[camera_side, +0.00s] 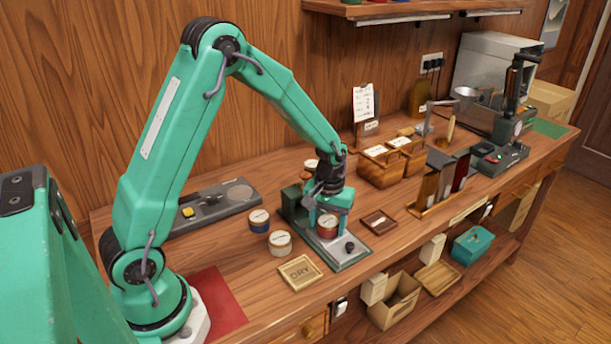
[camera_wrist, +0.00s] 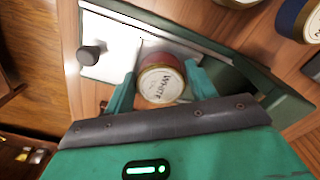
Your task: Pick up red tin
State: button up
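The red tin (camera_side: 327,228) has a pale round lid and stands on the metal plate (camera_side: 350,248) of a dark green device. In the wrist view the red tin (camera_wrist: 160,82) shows its lid, with a label reading "WHITE". My gripper (camera_side: 328,216) is low over the plate, pointing down, with the tin between its fingers. In the wrist view my gripper (camera_wrist: 160,70) has one green finger on each side of the tin, both very close to it. Whether the fingers touch the tin is unclear.
A blue tin (camera_side: 259,221) and a cream tin (camera_side: 280,244) stand left of the device. A "DRY" tray (camera_side: 300,272) lies in front. A small dark tray (camera_side: 378,222) and wooden boxes (camera_side: 383,168) are to the right. A black knob (camera_wrist: 92,55) rises from the plate.

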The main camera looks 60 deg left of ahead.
aim_at(328, 221)
jog(key=c, duration=0.6)
jog(key=shift+o, duration=0.2)
jog(key=shift+r, duration=0.15)
jog(key=shift+r, duration=0.45)
notch_tip(328, 221, up, 3)
jog(key=shift+r, duration=0.15)
jog(key=s+d+r, duration=0.5)
jog(key=d+r, duration=0.1)
jog(key=d, duration=0.4)
jog(key=shift+d+r, duration=0.3)
